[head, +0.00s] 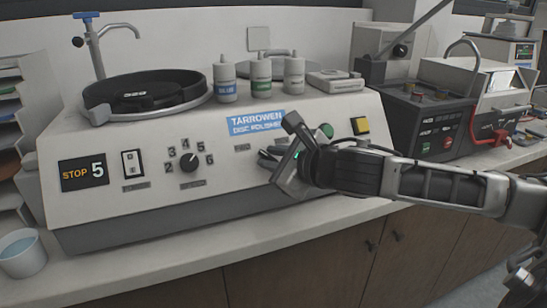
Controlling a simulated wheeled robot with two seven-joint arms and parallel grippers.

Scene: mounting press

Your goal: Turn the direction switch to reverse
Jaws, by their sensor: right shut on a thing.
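The disc polisher (215,185) stands on the bench with a white sloped front panel. My right gripper (272,158) is at the right half of this panel, below the blue label plate, and is shut on what appears to be the direction switch. The gripper hides that switch, so its setting cannot be read. My left gripper is not in view.
The panel also has a display (83,173) reading STOP 5, a rocker switch (133,163), a numbered knob (188,163), a green button (326,131) and a yellow button (360,126). Bottles stand on top. A dark mounting press (425,105) stands to the right.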

